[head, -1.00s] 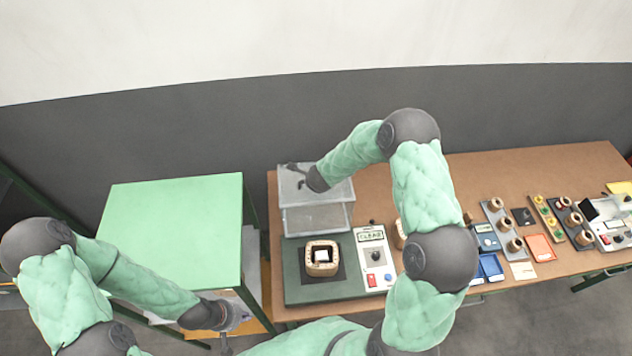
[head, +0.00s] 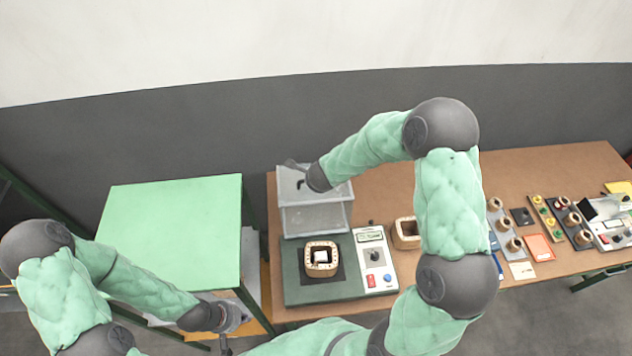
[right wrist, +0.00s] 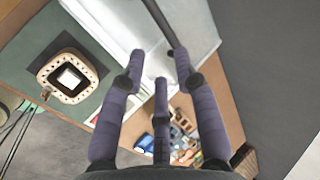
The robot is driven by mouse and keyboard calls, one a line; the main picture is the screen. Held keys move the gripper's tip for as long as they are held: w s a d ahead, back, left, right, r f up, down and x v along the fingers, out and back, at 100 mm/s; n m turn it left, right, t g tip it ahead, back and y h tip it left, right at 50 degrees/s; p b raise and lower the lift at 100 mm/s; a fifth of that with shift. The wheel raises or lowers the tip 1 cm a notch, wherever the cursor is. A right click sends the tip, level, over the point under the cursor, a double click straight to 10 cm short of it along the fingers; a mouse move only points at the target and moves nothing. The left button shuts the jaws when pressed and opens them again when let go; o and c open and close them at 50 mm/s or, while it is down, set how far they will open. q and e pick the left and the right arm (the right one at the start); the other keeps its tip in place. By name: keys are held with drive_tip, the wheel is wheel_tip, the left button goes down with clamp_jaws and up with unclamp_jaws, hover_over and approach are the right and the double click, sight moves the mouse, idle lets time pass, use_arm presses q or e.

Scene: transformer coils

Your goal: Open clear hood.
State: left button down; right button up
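The clear hood (head: 315,217) stands raised at the back of the dark green tester base (head: 300,294). It also shows in the right wrist view (right wrist: 204,22), with a dark rod across it. A square tan coil (head: 321,270) with a white centre sits uncovered on the base; it shows in the right wrist view too (right wrist: 52,75). My right gripper (head: 294,167) is at the hood's upper edge. In the right wrist view its fingers (right wrist: 157,72) are spread, with nothing clearly clasped; contact cannot be told. My left gripper (head: 232,322) hangs low at left, its fingers unclear.
A control panel (head: 374,262) with a display, knob and red switch adjoins the base. Another coil (head: 406,233) stands right of it, partly behind my right arm. Several coils and trays fill the bench's right side. A bare green table (head: 175,225) stands at left.

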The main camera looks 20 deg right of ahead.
drive_tip(key=shift+v, duration=1.55)
